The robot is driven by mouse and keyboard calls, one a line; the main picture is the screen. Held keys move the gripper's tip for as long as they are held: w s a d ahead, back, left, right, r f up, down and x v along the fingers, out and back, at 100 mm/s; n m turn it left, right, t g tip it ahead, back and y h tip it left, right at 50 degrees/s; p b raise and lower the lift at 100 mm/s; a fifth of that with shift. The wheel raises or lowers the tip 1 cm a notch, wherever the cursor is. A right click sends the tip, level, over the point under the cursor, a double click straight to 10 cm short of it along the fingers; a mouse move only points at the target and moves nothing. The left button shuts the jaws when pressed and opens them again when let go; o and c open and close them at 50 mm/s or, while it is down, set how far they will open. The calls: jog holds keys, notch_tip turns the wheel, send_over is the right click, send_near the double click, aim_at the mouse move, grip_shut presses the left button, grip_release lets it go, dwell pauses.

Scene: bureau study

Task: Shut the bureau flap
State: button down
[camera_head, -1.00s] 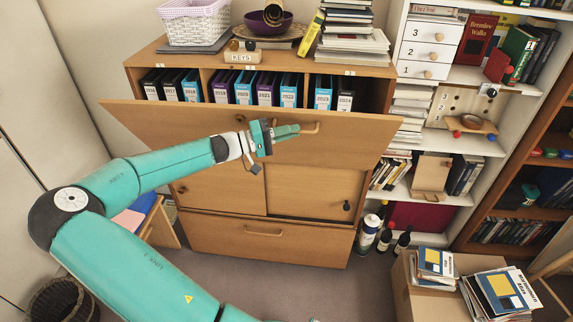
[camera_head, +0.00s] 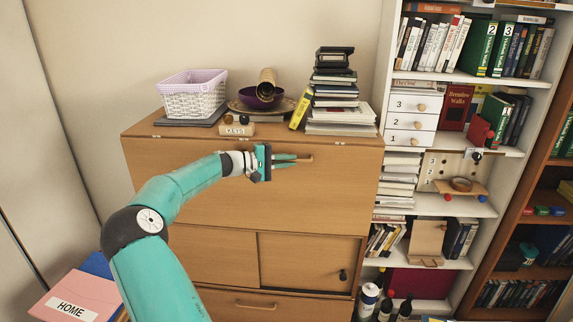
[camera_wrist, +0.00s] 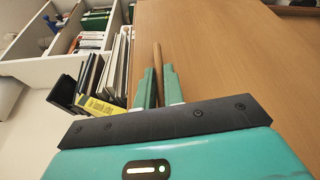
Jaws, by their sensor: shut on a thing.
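The bureau flap (camera_head: 320,205) stands upright against the bureau front. Its upper edge lies just under the bureau top (camera_head: 345,141), and no open gap shows between them. The compartments behind it are hidden. The flap's wooden handle (camera_head: 306,158) is near its upper middle. My gripper (camera_head: 297,159) is shut on this handle, reaching in from the left. In the wrist view the handle (camera_wrist: 157,58) runs between the two teal fingers (camera_wrist: 158,84), with the flap's wooden face (camera_wrist: 230,70) to the right.
On the bureau top are a white basket (camera_head: 194,98), a purple bowl (camera_head: 258,99), a key block (camera_head: 237,129) and a stack of books (camera_head: 334,95). A white shelf unit (camera_head: 452,206) stands close on the right. A pink folder (camera_head: 80,293) is low at the left.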

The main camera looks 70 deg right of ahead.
jog(key=shift+w+d+r, duration=0.1)
jog(key=shift+d+r, duration=0.15)
jog(key=shift+r, duration=0.05)
jog(key=c, duration=1.5)
grip_release()
jog(key=shift+d+f, duration=0.1)
jog(key=shift+f, duration=0.05)
jog(key=shift+w+a, duration=0.25)
jog(key=shift+a, duration=0.05)
jog(key=v, duration=1.3)
jog(key=shift+a+f, duration=0.1)
